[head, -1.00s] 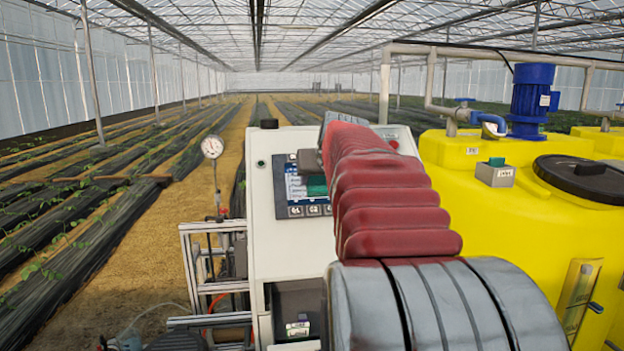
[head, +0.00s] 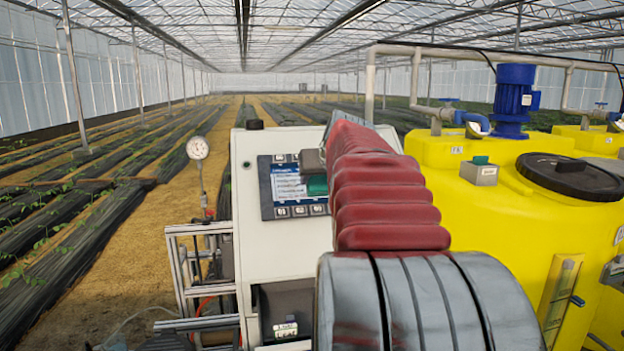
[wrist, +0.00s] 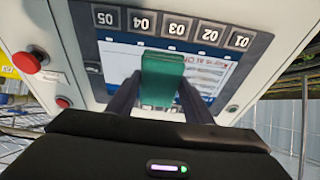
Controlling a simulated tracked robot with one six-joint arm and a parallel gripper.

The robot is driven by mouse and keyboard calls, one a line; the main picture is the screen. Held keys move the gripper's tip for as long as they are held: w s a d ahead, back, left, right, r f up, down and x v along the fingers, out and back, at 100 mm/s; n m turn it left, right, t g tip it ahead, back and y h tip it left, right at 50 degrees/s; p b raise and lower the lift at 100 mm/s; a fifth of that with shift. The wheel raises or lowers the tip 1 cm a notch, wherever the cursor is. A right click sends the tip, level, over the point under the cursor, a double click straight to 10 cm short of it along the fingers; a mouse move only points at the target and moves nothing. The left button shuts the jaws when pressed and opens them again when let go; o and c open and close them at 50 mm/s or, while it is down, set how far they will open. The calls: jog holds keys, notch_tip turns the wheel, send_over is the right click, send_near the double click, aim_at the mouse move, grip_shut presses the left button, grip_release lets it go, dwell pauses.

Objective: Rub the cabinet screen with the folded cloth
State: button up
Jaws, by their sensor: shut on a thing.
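The cabinet screen (head: 288,182) is a lit blue and white display on the white cabinet's front face, with a row of numbered buttons below it. It shows upside down in the wrist view (wrist: 215,72). My gripper (wrist: 160,98) is shut on the folded cloth (wrist: 163,76), a green block between its two dark fingers. The cloth also shows in the head view (head: 317,186), in front of the screen's right part. I cannot tell whether the cloth touches the screen. My red-sleeved arm hides the cabinet's right part in the head view.
A pressure gauge (head: 198,149) stands on a thin pipe left of the cabinet. A yellow tank (head: 450,190) with a blue motor (head: 515,100) is close on the right. A red button (wrist: 27,62) is on the cabinet face. Planted rows lie beyond, at left.

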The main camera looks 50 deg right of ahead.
jog(key=shift+s+d, duration=0.2)
jog(key=shift+d, duration=0.1)
jog(key=shift+s+d, duration=0.5)
jog(key=shift+d, duration=0.2)
jog(key=shift+s+d, duration=0.45)
jog(key=shift+d, duration=0.25)
jog(key=shift+f, duration=0.1)
jog(key=shift+s+d, duration=0.2)
jog(key=shift+d, duration=0.15)
jog(key=shift+s+d, duration=0.85)
jog(key=shift+d, duration=0.25)
jog(key=shift+r, duration=0.2)
jog(key=shift+w+a, duration=0.5)
jog(key=shift+a, duration=0.25)
jog(key=shift+w+a, duration=0.45)
jog(key=shift+a, duration=0.3)
